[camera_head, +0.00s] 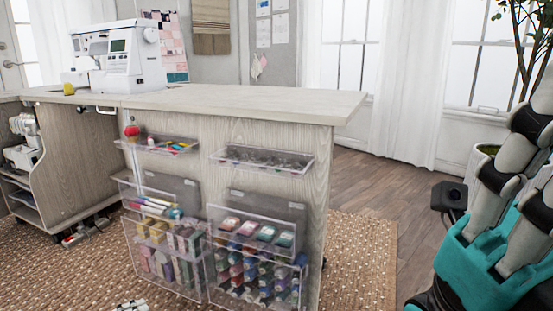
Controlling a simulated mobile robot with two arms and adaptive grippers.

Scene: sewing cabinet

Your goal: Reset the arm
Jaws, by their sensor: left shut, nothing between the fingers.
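My left gripper (131,305) shows only as a small grey and black tip at the bottom edge of the head view, left of centre. It is shut and empty, low over the woven rug and in front of the cabinet's clear bins. The rest of that arm is below the picture. White, black and teal parts of my own body fill the right edge. My right gripper cannot be made out.
The sewing cabinet (240,101) stands ahead, with clear bins (262,160) of thread and supplies on its end. A white sewing machine (120,55) is on top. A woven rug (360,265) lies below. Wooden floor (375,185) is clear to the right.

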